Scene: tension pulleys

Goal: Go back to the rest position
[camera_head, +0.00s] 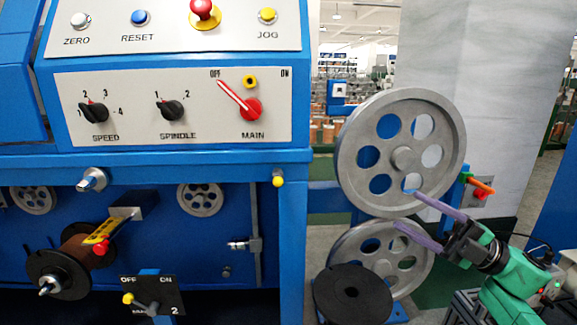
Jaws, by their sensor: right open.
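My right gripper (404,208) comes in from the lower right on a green arm. Its two long purple fingers are spread apart with nothing between them, so it is open. The fingertips overlap the lower part of the upper grey pulley (352,140) and the top of the lower grey pulley (342,252) in the picture. I cannot tell whether they touch. The upper pulley has several round holes and a hub. The lower one is partly hidden by the upper pulley, the gripper and a black disc. My left gripper is not in view.
A blue machine with a control panel (205,135) fills the left side. A black disc (352,294) stands in front of the lower pulley. An orange-handled part (481,186) sits just above the gripper. A copper-coloured spool (78,249) is at lower left. A pale pillar (500,60) stands behind.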

